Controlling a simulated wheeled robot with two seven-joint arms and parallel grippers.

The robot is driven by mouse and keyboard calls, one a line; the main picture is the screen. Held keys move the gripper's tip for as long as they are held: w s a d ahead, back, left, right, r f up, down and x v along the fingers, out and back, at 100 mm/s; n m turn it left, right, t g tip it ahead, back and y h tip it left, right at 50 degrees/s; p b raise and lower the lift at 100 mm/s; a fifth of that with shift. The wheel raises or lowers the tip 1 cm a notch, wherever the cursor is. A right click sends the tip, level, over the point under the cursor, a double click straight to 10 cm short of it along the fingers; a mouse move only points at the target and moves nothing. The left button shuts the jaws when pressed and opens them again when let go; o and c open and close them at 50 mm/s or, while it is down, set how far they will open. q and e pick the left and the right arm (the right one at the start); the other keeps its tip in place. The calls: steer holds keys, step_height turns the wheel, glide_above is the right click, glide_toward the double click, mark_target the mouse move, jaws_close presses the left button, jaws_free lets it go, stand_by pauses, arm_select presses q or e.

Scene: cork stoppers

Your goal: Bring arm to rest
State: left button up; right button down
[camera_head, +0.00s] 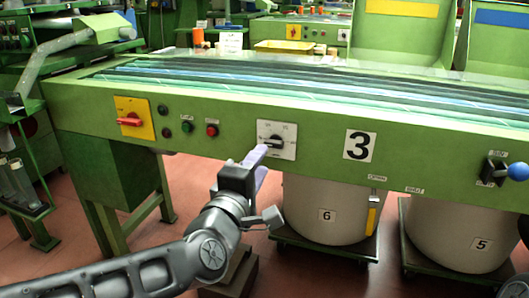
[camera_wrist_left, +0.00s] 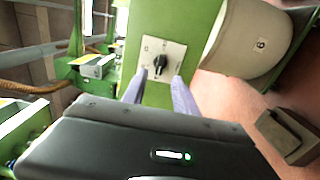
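My left gripper (camera_head: 259,160) is in front of the green machine panel, just below the black rotary knob (camera_head: 274,142) on its white square plate (camera_head: 290,152). In the left wrist view, the two pale purple fingers of the left gripper (camera_wrist_left: 160,78) stand apart with nothing between them. The knob (camera_wrist_left: 160,63) shows just past the fingertips, roughly centred between them. I cannot tell whether a finger touches the plate. My right gripper is not in view.
The panel also carries a red switch on a yellow plate (camera_head: 134,118), small buttons (camera_head: 211,130) and a blue-ended lever (camera_head: 516,171). Below stand large pale bins (camera_head: 326,190) on dark wheeled bases. A brown block (camera_wrist_left: 290,136) is on the red floor.

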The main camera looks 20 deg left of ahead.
arm_select(q)
steer(key=shift+s, duration=0.15)
